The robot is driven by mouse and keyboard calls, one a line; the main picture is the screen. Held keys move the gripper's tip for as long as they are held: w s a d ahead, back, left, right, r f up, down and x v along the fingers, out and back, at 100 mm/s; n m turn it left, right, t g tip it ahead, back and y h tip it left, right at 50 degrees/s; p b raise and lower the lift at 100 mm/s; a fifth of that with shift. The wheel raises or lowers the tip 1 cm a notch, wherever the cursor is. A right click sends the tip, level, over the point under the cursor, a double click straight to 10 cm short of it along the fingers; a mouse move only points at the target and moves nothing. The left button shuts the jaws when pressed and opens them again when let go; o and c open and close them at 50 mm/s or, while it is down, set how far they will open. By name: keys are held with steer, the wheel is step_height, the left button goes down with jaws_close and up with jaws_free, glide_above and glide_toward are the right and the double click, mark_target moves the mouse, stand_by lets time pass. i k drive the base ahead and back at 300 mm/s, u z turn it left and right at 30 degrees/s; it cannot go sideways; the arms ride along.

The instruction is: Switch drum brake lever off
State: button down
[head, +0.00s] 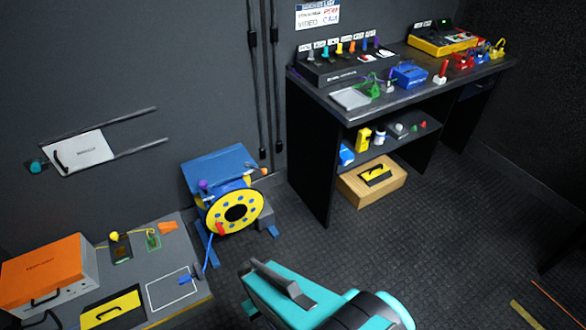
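The cable drum (252,207) has a yellow flange with blue dots around a dark hub. It stands upright in a blue frame (218,165) on the floor, left of centre. A small lever with an orange tip (263,171) sticks out at the frame's upper right. A purple knob (203,184) sits at its upper left, and a red handle (220,229) is on the flange's lower left. I cannot tell for sure which is the brake lever, or its setting. My teal arm shows at the bottom centre, apart from the drum; my gripper's fingers do not show.
A low table (195,262) at lower left holds an orange box (45,268) and small parts. A dark bench (430,92) with devices stands at right, a wooden box (385,187) beneath it. A blue cable runs between drum and low table. The floor right of the drum is clear.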

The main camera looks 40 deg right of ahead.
mark_target(264, 170)
steer(key=z, duration=0.7)
steer(key=k, duration=0.95)
steer(key=u, duration=0.05)
steer(key=i, duration=0.85)
steer(key=z, duration=0.05)
